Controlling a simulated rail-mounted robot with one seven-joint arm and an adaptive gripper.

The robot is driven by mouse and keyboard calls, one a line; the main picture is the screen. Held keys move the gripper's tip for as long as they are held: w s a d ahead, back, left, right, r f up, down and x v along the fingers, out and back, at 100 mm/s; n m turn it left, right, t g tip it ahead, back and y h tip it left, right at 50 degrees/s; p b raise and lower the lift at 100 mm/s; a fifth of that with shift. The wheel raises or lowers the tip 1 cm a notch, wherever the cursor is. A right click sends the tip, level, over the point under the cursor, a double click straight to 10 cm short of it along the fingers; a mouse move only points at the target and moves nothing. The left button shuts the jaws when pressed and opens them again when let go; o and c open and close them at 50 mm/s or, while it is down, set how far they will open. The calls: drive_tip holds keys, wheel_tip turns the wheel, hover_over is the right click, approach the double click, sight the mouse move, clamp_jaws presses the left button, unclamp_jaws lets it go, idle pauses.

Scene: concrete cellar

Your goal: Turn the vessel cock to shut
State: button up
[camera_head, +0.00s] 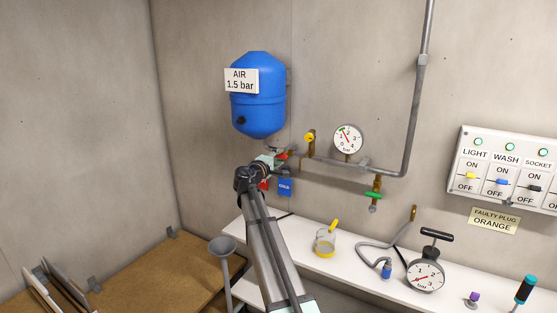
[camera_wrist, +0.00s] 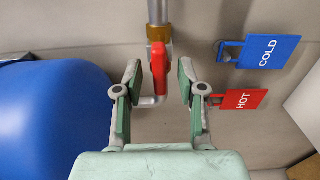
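The vessel cock, with a red lever handle (camera_wrist: 158,60) on a brass body (camera_wrist: 159,32), shows in the wrist view, its lever in line with the grey pipe above. My gripper (camera_wrist: 159,80) is open, with one finger on each side of the red lever and visible gaps to it. In the head view my gripper (camera_head: 268,160) is just under the blue vessel (camera_head: 258,95), and a bit of red handle (camera_head: 282,156) shows beside it; the rest is hidden by my arm. The blue vessel (camera_wrist: 50,120) fills the left of the wrist view.
A blue COLD tag (camera_wrist: 267,52) and red HOT tag (camera_wrist: 240,99) hang close right of my gripper. A yellow-handled cock (camera_head: 309,137), wall gauge (camera_head: 348,140) and green-handled cock (camera_head: 374,194) are on the pipework.

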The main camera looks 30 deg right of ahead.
clamp_jaws()
drive_tip(key=shift+f+b, duration=0.1)
drive_tip(key=shift+b, duration=0.55)
drive_tip(key=shift+m+b, duration=1.8)
drive_tip(key=shift+b, duration=1.6)
drive_tip(key=shift+m+b, duration=0.5)
drive_tip(key=shift+b, duration=0.25)
